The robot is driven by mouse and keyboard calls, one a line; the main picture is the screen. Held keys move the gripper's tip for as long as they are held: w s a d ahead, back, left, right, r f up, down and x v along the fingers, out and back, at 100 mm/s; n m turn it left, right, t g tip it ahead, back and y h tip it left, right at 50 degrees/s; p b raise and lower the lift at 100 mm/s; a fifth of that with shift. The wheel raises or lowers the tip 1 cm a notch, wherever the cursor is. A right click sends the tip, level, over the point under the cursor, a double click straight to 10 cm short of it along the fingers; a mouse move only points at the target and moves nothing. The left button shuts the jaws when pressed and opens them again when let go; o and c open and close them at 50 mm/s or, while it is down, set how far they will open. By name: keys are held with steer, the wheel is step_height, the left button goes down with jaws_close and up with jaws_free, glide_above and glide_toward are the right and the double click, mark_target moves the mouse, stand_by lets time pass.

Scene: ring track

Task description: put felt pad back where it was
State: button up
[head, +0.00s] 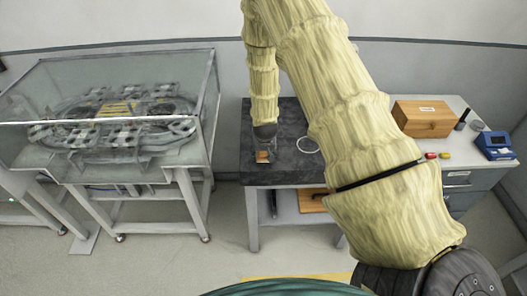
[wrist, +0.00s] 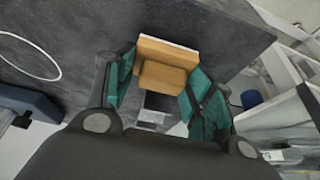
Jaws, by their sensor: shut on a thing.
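The felt pad (wrist: 164,66) looks like a stepped tan block with a pale strip along its far edge. In the wrist view it sits between the two teal fingers of my gripper (wrist: 155,85), which is shut on it. In the head view my gripper (head: 264,148) points down over the front left part of the dark table (head: 285,172). The pad shows there as a small tan patch (head: 262,157) under the gripper. I cannot tell whether the pad touches the table top.
A white ring (head: 308,138) lies on the dark table, right of my gripper. A wooden box (head: 424,118), a dark cylinder (head: 463,119) and a blue device (head: 494,146) stand on the right counter. A glass-covered track case (head: 120,115) stands left, across a gap.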

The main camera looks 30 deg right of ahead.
steer(key=shift+f, duration=0.35)
steer(key=shift+f, duration=0.2)
steer(key=shift+s+f+b, duration=0.2)
steer(key=shift+b, duration=0.15)
steer(key=o, duration=1.2)
steer(key=shift+c, duration=0.2)
steer(key=shift+o, duration=0.8)
steer(key=shift+w+f, duration=0.15)
